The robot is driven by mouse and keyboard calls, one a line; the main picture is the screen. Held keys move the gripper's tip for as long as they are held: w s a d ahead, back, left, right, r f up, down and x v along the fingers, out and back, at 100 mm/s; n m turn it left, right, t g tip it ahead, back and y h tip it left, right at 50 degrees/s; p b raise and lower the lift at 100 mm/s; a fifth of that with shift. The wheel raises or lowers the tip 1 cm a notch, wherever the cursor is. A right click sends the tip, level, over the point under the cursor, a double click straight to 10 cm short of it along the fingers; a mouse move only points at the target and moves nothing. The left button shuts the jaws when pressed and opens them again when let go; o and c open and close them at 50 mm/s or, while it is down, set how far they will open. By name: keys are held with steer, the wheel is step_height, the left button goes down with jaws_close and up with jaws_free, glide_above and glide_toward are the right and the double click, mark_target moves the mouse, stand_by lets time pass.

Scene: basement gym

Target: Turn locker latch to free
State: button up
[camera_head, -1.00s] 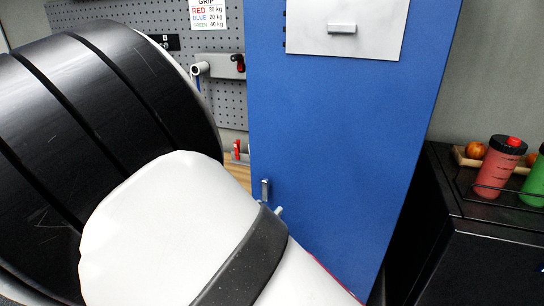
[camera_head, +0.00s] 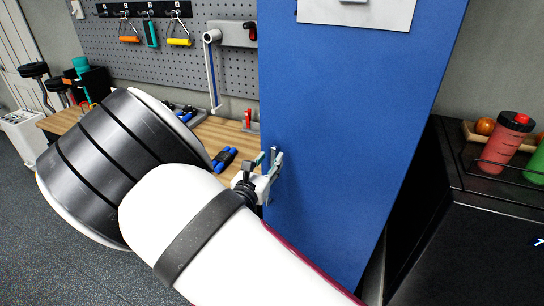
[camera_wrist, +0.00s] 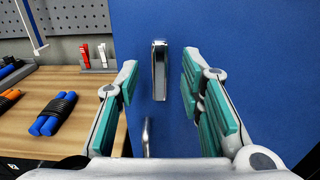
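The blue locker door (camera_head: 345,130) stands upright in front of me. In the wrist view, a silver upright latch (camera_wrist: 159,72) sits on the blue door (camera_wrist: 230,35), near its left edge. A second, smaller silver handle (camera_wrist: 147,134) shows below it, partly hidden by my gripper's body. My gripper (camera_wrist: 165,88) is open, with its teal-padded fingers apart to the left and right of the latch; no contact with it is visible. In the head view, my gripper (camera_head: 270,165) is at the door's left edge, and it and my arm hide most of the latch area.
A wooden bench (camera_head: 130,90) with blue-handled grips (camera_head: 224,160) lies left of the door, under a grey pegboard (camera_head: 130,50). A black cabinet (camera_head: 480,225) with a red bottle (camera_head: 507,143) stands at the right. Grey floor (camera_head: 60,255) is open at the lower left.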

mark_target(277, 153)
steer(key=shift+x, duration=1.25)
steer(key=shift+c, duration=0.6)
jaws_close()
